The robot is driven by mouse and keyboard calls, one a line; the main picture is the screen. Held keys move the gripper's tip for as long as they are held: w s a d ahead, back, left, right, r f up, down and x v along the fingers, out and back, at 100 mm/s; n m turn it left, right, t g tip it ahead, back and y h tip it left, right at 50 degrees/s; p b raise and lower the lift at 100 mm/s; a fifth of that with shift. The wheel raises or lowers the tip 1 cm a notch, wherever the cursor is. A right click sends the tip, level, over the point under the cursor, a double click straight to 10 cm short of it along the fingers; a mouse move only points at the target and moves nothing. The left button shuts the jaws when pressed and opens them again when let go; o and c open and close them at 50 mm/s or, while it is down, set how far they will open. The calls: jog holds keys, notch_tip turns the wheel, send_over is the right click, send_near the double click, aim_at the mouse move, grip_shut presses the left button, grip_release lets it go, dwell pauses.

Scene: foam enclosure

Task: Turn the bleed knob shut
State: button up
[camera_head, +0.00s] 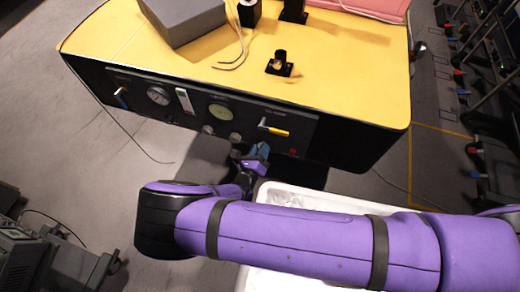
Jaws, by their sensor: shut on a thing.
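The bleed knob is on the dark front panel (150,80) of a yellow-topped cabinet, at the panel's lower edge, and is hidden behind my gripper. My gripper (253,152) reaches up to that edge from below and is shut on the knob. Its fingertips are small and partly hidden, so the knob's angle cannot be told. My purple arm crosses the lower part of the view. Two small round fittings (208,129) and (235,137) sit just up and left of my gripper.
The panel also has a white gauge (158,95), a greenish gauge (220,112) and a yellow-handled lever (275,130) close above my gripper. A white bin (262,200) stands below, partly behind my arm. A grey box (185,20) lies on the yellow top (350,75).

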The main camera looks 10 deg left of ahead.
jog(key=shift+m, duration=0.4)
jog(key=m, duration=0.5)
jog(key=m+g+y, duration=0.1)
jog(key=m, duration=0.5)
jog(key=shift+d+r, duration=0.1)
jog(key=shift+m, duration=0.4)
jog(key=o, duration=0.9)
jog(key=shift+o, duration=0.2)
jog(key=shift+s, duration=0.1)
jog(key=s+a, duration=0.1)
jog(key=s, duration=0.9)
jog(key=shift+s+a+r, duration=0.15)
jog(key=shift+s+r, duration=0.15)
jog(key=shift+r, duration=0.15)
